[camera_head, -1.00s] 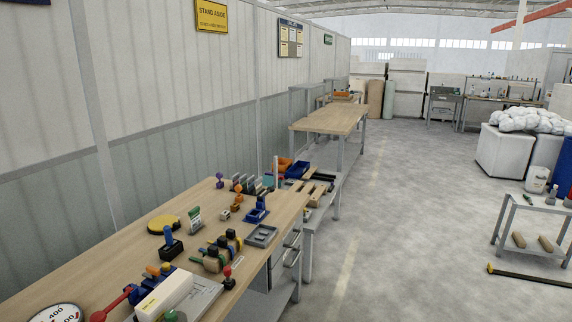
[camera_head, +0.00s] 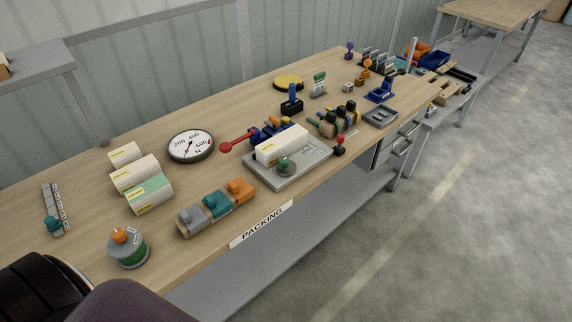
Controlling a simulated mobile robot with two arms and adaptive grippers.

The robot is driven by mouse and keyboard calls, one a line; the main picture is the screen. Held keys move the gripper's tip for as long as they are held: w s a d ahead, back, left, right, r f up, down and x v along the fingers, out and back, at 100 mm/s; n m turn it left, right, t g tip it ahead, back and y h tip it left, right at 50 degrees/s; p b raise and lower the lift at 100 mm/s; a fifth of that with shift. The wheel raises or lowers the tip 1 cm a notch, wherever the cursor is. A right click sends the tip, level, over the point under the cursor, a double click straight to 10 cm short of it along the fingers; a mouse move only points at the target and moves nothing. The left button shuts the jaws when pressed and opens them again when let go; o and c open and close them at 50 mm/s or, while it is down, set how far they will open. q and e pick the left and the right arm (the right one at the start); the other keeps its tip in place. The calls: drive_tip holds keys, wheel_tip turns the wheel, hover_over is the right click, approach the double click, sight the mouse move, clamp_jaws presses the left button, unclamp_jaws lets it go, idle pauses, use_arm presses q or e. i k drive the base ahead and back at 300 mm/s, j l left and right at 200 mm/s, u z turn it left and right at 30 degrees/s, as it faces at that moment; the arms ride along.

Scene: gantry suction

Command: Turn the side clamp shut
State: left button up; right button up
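A fixture with a grey base plate (camera_head: 312,160) sits on the packing bench (camera_head: 110,230). A long white block (camera_head: 281,144) lies on the plate, with a round green knob (camera_head: 286,166) at its near side. Behind the block is a blue clamp body (camera_head: 272,131); it is partly hidden by the block. A red lever (camera_head: 238,138) with a round end sticks out to the left of it. I cannot tell from here whether this clamp is open or shut. Neither gripper is in view; only dark parts of my own body show at the bottom left.
A round dial gauge (camera_head: 191,146) stands left of the red lever. White boxes (camera_head: 134,173), a row of coloured blocks (camera_head: 216,206) and a green and orange round piece (camera_head: 128,247) are nearer. A black-based blue piece (camera_head: 291,100) and several tools stand behind. Open floor (camera_head: 440,230) lies to the right.

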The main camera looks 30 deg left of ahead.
sight(286, 167)
drive_tip(key=u, duration=0.7)
drive_tip(key=k+l+u, duration=0.1)
drive_tip(key=l+u, duration=0.2)
drive_tip(key=u, duration=0.15)
drive_tip(key=k+l+u, duration=0.1)
drive_tip(key=l+u, duration=0.2)
drive_tip(key=u, duration=0.2)
drive_tip(key=k+l+u, duration=0.15)
drive_tip(key=u, duration=0.3)
